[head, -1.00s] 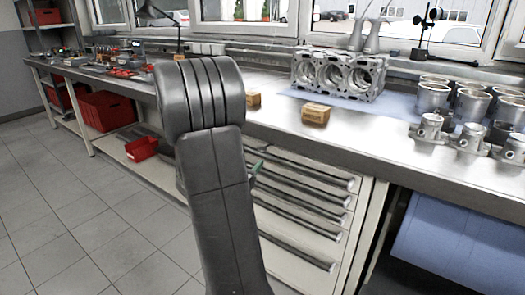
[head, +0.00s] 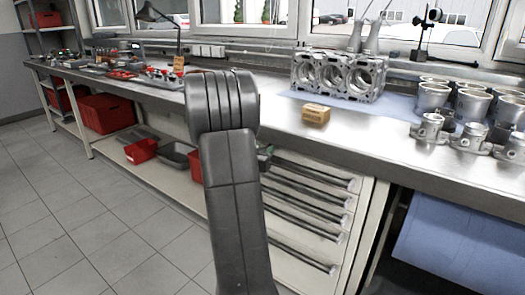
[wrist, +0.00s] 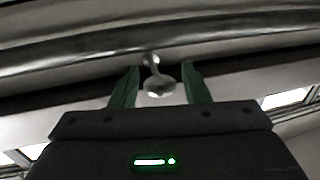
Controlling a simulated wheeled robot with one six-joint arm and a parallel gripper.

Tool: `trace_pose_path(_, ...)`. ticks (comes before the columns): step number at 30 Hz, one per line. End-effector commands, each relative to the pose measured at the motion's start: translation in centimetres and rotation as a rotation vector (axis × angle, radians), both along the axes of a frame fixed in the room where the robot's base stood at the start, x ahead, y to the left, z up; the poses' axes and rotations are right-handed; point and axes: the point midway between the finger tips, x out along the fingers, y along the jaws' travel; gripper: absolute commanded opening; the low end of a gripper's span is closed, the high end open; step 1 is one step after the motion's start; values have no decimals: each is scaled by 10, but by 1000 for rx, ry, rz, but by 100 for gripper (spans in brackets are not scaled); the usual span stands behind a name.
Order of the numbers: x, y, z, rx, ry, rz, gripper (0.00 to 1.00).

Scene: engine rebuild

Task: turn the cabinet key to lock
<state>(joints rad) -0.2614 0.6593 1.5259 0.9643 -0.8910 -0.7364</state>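The cabinet key (wrist: 159,86) is a small metal piece with a rounded end and a thin stem, below a rail-like edge in the wrist view. My gripper (wrist: 161,74) has its two green fingers apart, one on each side of the key. Gaps show between the key and both fingers, so it is not gripped. In the head view, the drawer cabinet (head: 300,222) stands under the bench. My arm hides its left part and the key; only a bit of green gripper shows beside the arm.
Red bins (head: 141,151) and a grey tray (head: 177,155) sit on the lower shelf. The tiled floor (head: 70,225) at left is clear.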

Motion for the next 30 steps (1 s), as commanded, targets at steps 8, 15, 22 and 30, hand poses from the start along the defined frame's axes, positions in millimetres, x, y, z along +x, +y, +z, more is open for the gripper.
trace_pose_path(8,0,0,0,3,-3,0,5)
trace_pose_path(15,0,0,-2,92,-69,0,5)
trace_pose_path(22,0,0,0,109,-80,0,5)
trace_pose_path(30,0,0,0,108,-78,0,49)
